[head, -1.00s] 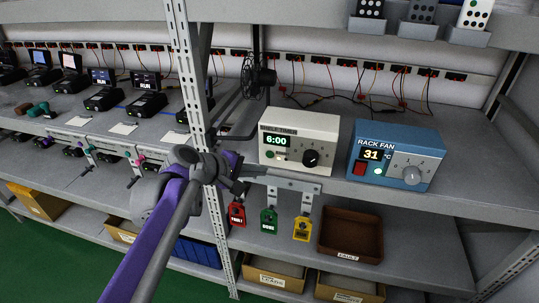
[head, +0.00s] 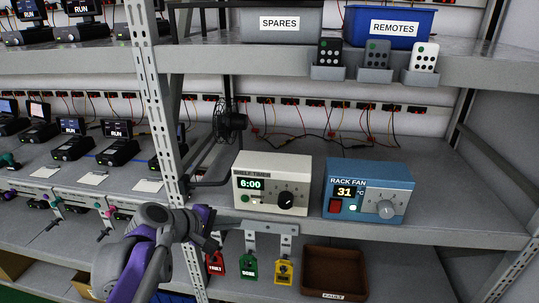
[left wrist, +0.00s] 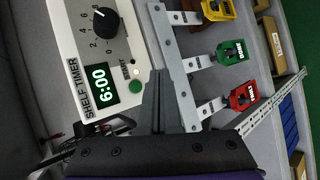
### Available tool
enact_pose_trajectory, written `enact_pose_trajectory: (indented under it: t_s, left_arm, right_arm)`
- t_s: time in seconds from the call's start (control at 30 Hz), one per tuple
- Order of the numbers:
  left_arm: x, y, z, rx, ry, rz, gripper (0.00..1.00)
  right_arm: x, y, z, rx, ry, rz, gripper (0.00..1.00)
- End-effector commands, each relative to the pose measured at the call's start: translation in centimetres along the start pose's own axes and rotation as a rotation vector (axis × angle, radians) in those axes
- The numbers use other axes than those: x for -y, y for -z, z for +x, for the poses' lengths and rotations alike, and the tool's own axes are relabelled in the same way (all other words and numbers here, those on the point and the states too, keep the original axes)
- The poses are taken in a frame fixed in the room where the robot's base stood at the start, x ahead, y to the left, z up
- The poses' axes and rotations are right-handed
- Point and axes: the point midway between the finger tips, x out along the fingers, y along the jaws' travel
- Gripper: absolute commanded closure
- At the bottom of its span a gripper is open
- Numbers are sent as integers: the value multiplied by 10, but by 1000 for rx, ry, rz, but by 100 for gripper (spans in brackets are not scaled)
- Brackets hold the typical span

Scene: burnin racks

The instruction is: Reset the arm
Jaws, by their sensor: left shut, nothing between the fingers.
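My left arm comes in from the lower left of the head view, purple and grey. My right gripper does not show in either view.
The blue rack fan box (head: 368,190) reads 31. Red (head: 216,263), green (head: 249,267) and yellow (head: 284,271) tags hang from a bracket. A brown tray (head: 334,271) is below. A perforated post (head: 155,100) stands beside my left arm. Remotes (head: 376,55) stand on the upper shelf.

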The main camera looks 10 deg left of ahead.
Motion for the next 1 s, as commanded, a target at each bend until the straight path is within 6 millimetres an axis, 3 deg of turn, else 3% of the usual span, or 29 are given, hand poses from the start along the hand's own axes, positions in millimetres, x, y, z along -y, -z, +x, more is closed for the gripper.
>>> enact_pose_trajectory:
  t_s: [0.07, 0.17, 0.3, 0.4, 0.5, 0.67, 1.0]
  left_arm:
    - [17, -14, -2, -1, 43, 68, 100]
    - [59, -42, -9, -7, 153, 243, 100]
    - [142, -78, -29, -11, 353, 580, 100]
    - [194, -91, -45, -8, 482, 806, 100]
    - [232, -96, -58, -5, 582, 982, 100]
    - [262, -96, -70, -2, 666, 1129, 100]
    - [263, -96, -70, -2, 673, 1140, 100]
  right_arm:
    - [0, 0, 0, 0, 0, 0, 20]
    - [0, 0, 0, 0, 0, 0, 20]
    - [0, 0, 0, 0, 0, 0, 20]
    - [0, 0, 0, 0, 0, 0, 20]
    - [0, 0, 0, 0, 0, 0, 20]
    - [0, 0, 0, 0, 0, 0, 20]
    - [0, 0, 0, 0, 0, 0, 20]
